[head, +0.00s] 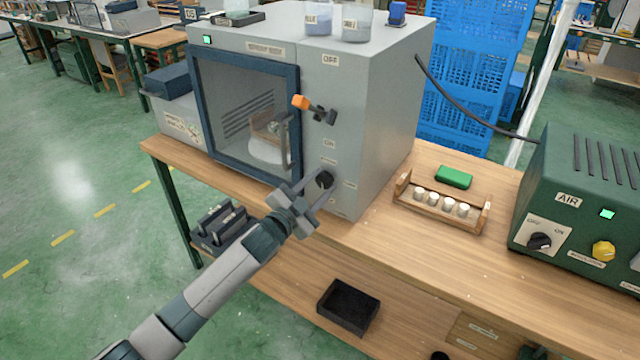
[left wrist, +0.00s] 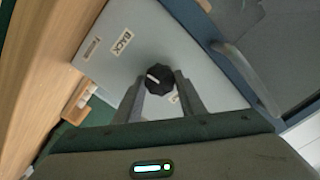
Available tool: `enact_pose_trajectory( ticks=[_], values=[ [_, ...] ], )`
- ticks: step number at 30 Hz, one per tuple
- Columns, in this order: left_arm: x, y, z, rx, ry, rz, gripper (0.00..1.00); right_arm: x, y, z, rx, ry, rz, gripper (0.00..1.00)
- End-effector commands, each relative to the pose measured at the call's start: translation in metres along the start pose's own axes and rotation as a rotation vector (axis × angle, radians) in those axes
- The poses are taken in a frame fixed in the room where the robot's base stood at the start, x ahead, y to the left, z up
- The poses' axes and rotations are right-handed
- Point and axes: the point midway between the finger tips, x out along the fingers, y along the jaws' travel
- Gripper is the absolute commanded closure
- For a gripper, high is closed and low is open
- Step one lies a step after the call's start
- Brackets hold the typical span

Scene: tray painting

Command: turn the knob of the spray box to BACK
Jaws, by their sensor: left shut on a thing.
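The grey spray box (head: 378,100) stands on the wooden bench with its framed glass door closed. Its black knob (head: 325,180) is low on the front panel, right of the door, with small labels around it. My left gripper (head: 312,190) reaches it from the front and is shut on it. In the left wrist view, the knob (left wrist: 159,78) sits between the two fingertips (left wrist: 161,84). A short white mark on the knob lies on the side toward the picture's left. The BACK label (left wrist: 122,41) is up and left of the knob. My right gripper is not in view.
An orange-tipped lever (head: 315,107) sticks out above the knob, between OFF and ON labels. The door handle (head: 284,145) is close left of my gripper. A wooden rack with white-topped jars (head: 440,207), a green block (head: 453,176) and the green AIR unit (head: 575,195) stand to the right.

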Motion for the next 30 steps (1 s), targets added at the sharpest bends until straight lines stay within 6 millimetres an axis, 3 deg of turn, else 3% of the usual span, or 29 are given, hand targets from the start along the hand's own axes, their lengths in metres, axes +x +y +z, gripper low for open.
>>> enact_pose_trajectory(
  ticks=[9, 22, 23, 24, 25, 30],
  values=[
    [-0.0006, 0.0021, 0.0025, 0.113, -0.005, 0.003, 0.86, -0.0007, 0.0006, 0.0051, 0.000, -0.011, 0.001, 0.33],
    [-0.0006, 0.0022, 0.0026, 0.126, -0.004, 0.003, 0.86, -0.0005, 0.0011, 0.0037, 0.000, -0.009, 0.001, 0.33],
    [-0.0006, 0.0023, 0.0026, 0.126, -0.004, 0.003, 0.59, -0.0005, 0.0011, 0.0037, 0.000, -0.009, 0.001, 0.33],
    [-0.0006, 0.0022, 0.0025, 0.126, -0.004, 0.003, 0.49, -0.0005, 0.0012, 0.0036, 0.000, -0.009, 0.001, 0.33],
    [-0.0005, 0.0021, 0.0024, 0.125, -0.004, 0.003, 0.45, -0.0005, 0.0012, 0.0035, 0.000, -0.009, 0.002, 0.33],
    [-0.0003, 0.0012, 0.0013, 0.124, -0.002, 0.001, 0.45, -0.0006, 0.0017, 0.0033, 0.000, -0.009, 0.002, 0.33]
  ],
)
